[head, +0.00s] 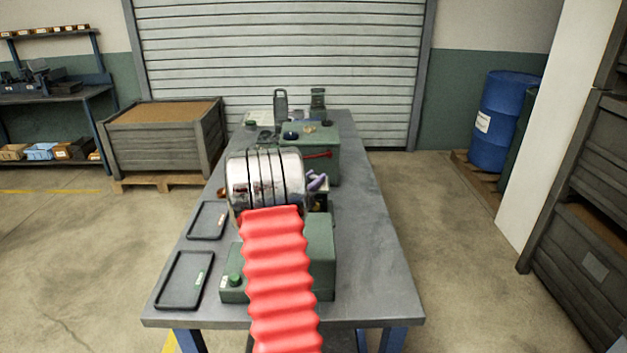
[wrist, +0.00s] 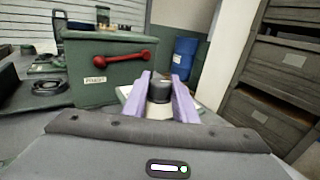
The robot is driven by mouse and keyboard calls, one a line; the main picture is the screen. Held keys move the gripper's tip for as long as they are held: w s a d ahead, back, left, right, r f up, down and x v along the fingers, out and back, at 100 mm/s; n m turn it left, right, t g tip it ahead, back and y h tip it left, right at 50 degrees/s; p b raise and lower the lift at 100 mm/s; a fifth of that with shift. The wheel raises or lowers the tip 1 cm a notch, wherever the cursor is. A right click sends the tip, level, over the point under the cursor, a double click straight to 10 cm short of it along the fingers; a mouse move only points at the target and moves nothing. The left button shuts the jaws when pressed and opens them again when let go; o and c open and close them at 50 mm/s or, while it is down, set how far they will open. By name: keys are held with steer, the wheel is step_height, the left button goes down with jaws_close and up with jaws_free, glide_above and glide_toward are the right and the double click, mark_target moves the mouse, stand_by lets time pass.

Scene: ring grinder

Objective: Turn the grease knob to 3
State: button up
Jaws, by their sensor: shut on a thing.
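The grease knob (wrist: 159,88) looks like a short dark grey cylinder on a pale base in the wrist view. The two purple fingers of my gripper (wrist: 161,95) stand on either side of it and are shut on it. The number the knob points to cannot be read, and its scale is not visible. In the head view my purple fingers (head: 317,182) show only in part at the right of my silver wrist, and the knob is hidden there.
Just left of my gripper is a green machine box (wrist: 108,68) with a red lever (wrist: 122,57) on its front. On the grey bench (head: 375,260) are two black trays (head: 184,280) at the left. The bench's right side is clear.

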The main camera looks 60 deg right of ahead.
steer(key=shift+w+r, duration=0.1)
steer(key=o, duration=1)
steer(key=shift+o, duration=0.2)
steer(key=a, duration=1.3)
steer(key=shift+w+a, duration=0.4)
steer(key=shift+w, duration=0.05)
